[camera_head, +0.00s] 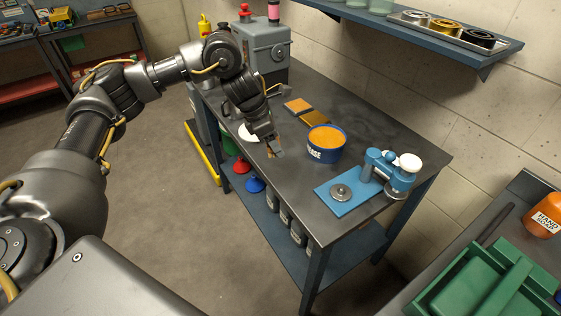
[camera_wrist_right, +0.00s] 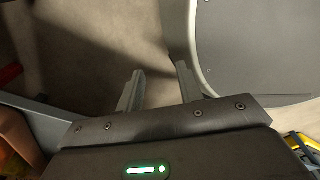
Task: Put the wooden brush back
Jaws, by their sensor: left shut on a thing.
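My left gripper (camera_head: 274,152) reaches down over the near long edge of the dark workbench (camera_head: 385,143), left of the blue grease tub. It is shut on a small brown piece, which I take to be the wooden brush (camera_head: 270,154). The fingers hide most of it, and I cannot tell whether it touches the bench top. My right gripper (camera_wrist_right: 160,88) shows in the right wrist view with its two fingers apart and nothing between them, above the floor.
The blue grease tub (camera_head: 325,144) stands close right of the left gripper. A white round dish (camera_head: 247,133) is partly behind the gripper. A blue plate with a small device (camera_head: 342,193) lies at the bench's near end.

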